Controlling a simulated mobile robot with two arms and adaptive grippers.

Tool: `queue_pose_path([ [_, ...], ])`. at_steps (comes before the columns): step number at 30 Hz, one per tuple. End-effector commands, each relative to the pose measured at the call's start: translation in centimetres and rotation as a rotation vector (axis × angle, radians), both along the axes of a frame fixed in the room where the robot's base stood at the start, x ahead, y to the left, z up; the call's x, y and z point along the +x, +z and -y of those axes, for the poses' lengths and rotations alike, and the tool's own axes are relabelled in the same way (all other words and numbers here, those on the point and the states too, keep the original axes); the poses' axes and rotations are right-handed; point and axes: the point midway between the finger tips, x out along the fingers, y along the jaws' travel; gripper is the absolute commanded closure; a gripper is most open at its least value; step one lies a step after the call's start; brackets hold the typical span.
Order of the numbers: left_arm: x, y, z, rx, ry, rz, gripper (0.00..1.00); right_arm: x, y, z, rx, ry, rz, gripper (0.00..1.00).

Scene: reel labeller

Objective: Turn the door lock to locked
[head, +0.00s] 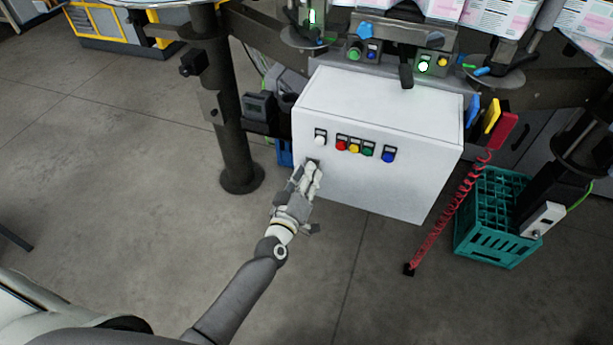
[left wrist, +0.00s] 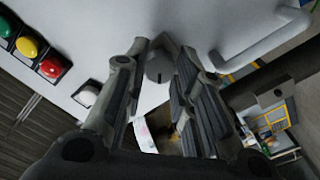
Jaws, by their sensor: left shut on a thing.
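The white control box (head: 425,185) stands under the machine in the head view. Its front carries the door lock, a small grey knob (left wrist: 158,66) seen between my fingers in the left wrist view. My left gripper (head: 311,170) reaches up to the left part of the box front, below the white button. Its fingers (left wrist: 160,75) are shut on the door lock, one on each side. In the head view the fingers mostly hide the lock, and I cannot tell its turn position. My right gripper is not in view.
A row of buttons, white (head: 320,139), red (head: 341,145), yellow, green and blue (head: 388,156), sits just above the gripper. A white bar handle (left wrist: 262,42) shows in the left wrist view. A teal crate (head: 490,235) and red coiled cord (head: 445,220) are at right. Floor at left is clear.

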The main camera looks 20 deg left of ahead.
Motion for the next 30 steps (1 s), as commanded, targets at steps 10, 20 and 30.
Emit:
queue_pose_path([
  [10, 0.0, -0.1, 0.0, -0.327, -0.001, -0.012, 0.99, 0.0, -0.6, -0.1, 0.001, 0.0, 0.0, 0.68],
  [20, 0.0, -0.1, 0.0, -0.57, 0.0, -0.021, 0.99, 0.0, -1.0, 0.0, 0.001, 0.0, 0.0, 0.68],
  [30, 0.0, 0.0, 0.0, -0.691, 0.0, -0.025, 0.99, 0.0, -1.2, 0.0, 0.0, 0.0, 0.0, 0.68],
])
